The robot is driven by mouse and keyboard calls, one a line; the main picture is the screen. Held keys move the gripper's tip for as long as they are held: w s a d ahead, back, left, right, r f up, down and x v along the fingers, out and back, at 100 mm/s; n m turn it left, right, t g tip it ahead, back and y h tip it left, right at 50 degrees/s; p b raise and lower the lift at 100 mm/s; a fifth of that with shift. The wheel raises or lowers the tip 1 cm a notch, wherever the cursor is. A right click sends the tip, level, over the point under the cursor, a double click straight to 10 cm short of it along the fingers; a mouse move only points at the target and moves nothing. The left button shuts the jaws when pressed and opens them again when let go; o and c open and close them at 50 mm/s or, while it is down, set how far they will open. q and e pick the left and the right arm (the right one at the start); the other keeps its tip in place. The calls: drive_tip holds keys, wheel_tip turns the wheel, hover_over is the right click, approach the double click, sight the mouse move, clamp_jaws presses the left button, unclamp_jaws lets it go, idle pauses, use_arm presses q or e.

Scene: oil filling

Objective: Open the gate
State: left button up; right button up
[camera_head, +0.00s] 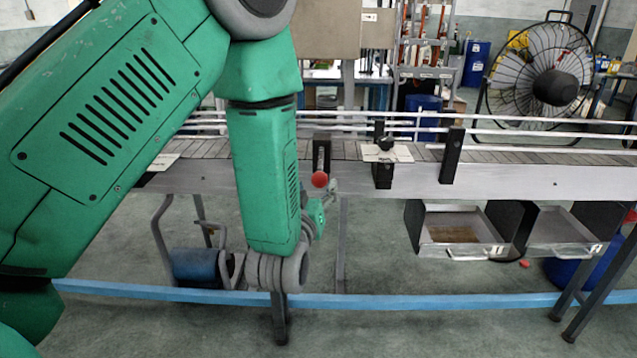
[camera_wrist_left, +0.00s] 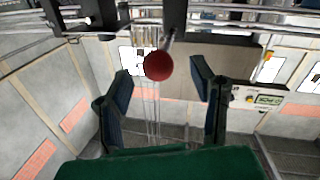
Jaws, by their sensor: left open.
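A red ball knob (camera_head: 319,179) sits on a short lever at a black bracket (camera_head: 322,152) on the front side of the conveyor (camera_head: 520,180). I take this lever to be the gate's handle. My left gripper (camera_head: 329,193) is just below and beside the knob, partly hidden by my own green arm. In the left wrist view the red knob (camera_wrist_left: 158,66) shows between the two spread fingers of my left gripper (camera_wrist_left: 161,74), with gaps on both sides. The fingers do not appear to touch it. My right gripper is not in view.
White guide rails (camera_head: 560,125) run along the conveyor, with black brackets (camera_head: 452,155) on its front side. Two metal trays (camera_head: 455,240) hang below at the right. A blue beam (camera_head: 420,301) crosses low in front. A large fan (camera_head: 540,75) stands behind.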

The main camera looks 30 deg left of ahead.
use_arm(q)
drive_tip(key=v, duration=0.8)
drive_tip(key=shift+s+d, duration=0.2)
drive_tip(key=shift+s, duration=0.05)
drive_tip(key=s+d+f+m+g+h, duration=0.1)
drive_tip(key=s+f+m+g+h, duration=0.2)
drive_tip(key=f, duration=0.7)
drive_tip(key=s+d+f+g+h, duration=0.1)
drive_tip(key=s+f+g, duration=0.35)
drive_tip(key=f, duration=0.55)
drive_tip(key=s+f+m+g+h, duration=0.1)
drive_tip(key=s+f+g, duration=0.3)
drive_tip(key=s, duration=0.4)
drive_tip(key=s+f+m+g+h, duration=0.1)
drive_tip(key=s+f+m+g, duration=0.1)
drive_tip(key=s+f+g, duration=0.3)
drive_tip(key=s+f, duration=0.2)
drive_tip(key=s, duration=0.1)
drive_tip(key=shift+s+d+f+m, duration=0.2)
drive_tip(key=shift+s+d+m, duration=0.15)
drive_tip(key=shift+s+m, duration=0.05)
